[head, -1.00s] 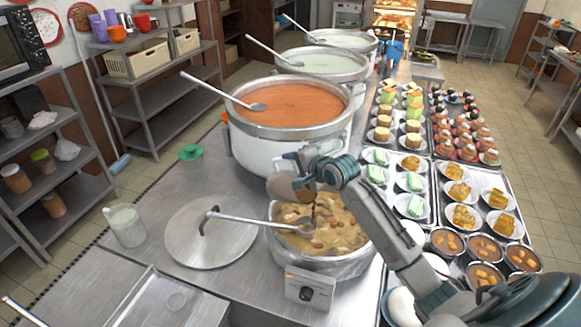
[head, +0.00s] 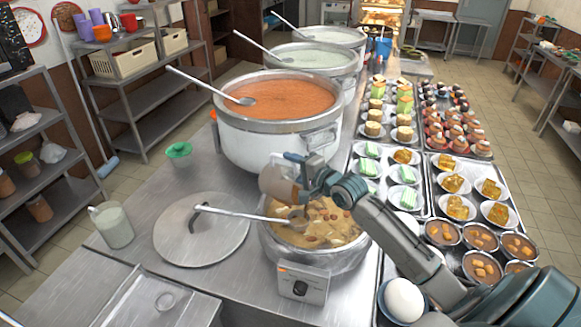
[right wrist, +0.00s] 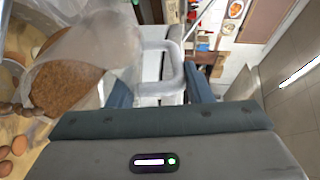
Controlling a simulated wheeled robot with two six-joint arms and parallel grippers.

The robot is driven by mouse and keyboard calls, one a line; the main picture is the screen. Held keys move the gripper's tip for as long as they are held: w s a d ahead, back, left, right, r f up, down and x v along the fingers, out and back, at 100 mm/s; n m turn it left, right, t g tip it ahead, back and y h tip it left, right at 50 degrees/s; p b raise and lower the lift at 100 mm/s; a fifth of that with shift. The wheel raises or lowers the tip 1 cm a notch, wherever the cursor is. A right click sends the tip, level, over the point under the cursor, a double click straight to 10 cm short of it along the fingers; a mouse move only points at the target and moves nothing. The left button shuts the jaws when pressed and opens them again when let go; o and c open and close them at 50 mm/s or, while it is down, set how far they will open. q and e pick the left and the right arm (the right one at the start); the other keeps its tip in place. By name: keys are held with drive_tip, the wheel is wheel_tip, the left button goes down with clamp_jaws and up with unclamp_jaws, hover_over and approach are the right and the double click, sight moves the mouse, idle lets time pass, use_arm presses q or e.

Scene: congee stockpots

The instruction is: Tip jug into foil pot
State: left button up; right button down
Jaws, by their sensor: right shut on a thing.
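A translucent jug (head: 274,183) with brown contents hangs above the left back rim of the foil pot (head: 330,262). My right gripper (head: 300,178) is shut on the jug's handle, which also shows between the fingers in the right wrist view (right wrist: 172,72). In that view the jug (right wrist: 105,38) leans and a brown mass (right wrist: 65,88) shows through its side. No falling stream is visible now. The foil pot holds a brown broth with egg-like pieces, and a ladle rests in it. My left gripper is out of view.
A flat lid (head: 200,232) lies left of the foil pot, under the ladle's handle. A jug of white liquid (head: 115,226) stands farther left. A big pot of orange congee (head: 275,105) stands behind. Trays of desserts (head: 440,180) fill the right.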

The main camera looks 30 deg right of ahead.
sight(297, 174)
drive_tip(key=shift+s+d+f+t+y+b, duration=0.15)
drive_tip(key=shift+s+d+f+t+b, duration=0.1)
drive_tip(key=shift+s+f+t+b, duration=0.35)
drive_tip(key=shift+s+d+f+t+y+b, duration=0.2)
drive_tip(key=shift+s+f+t+b, duration=0.2)
drive_tip(key=shift+s+t+b, duration=0.3)
drive_tip(key=shift+s+d+m+t+b, duration=0.2)
drive_tip(key=shift+s+t+b, duration=0.1)
drive_tip(key=shift+s+t, duration=0.2)
drive_tip(key=shift+s+d+m+t+b, duration=0.2)
drive_tip(key=shift+s+t+b, duration=0.15)
drive_tip(key=shift+s, duration=0.25)
drive_tip(key=shift+r, duration=0.1)
idle(0.8)
